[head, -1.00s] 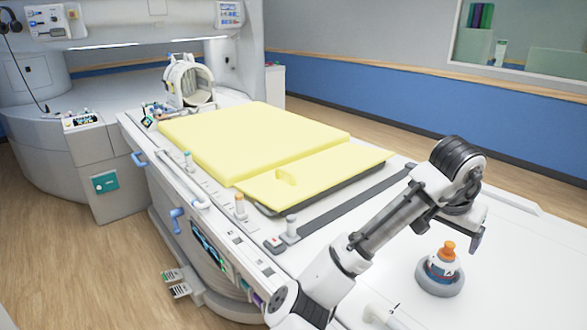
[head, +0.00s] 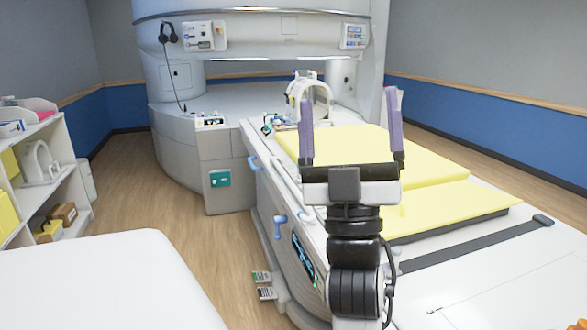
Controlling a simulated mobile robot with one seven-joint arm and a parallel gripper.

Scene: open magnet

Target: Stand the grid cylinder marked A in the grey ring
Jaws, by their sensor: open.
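My gripper (head: 348,98) is open and empty, its two purple-grey fingers held up and apart above the scanner table, pointing toward the scanner. An orange piece (head: 577,324) shows at the bottom right corner; it looks like the top of the orange-capped white bottle seen a second ago. In that earlier view the bottle, with a mark that looks like A, stood in a grey ring on the white table top. The ring and the bottle's body are outside the current view. I cannot make out a cylinder with a grid now.
The scanner table carries yellow pads (head: 440,200) and a dark strap (head: 480,240). A white ring-shaped coil (head: 291,98) and small items (head: 268,125) stand at its far end. Shelves (head: 62,150) are on the left, a white surface (head: 90,285) at front left. Wooden floor lies between.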

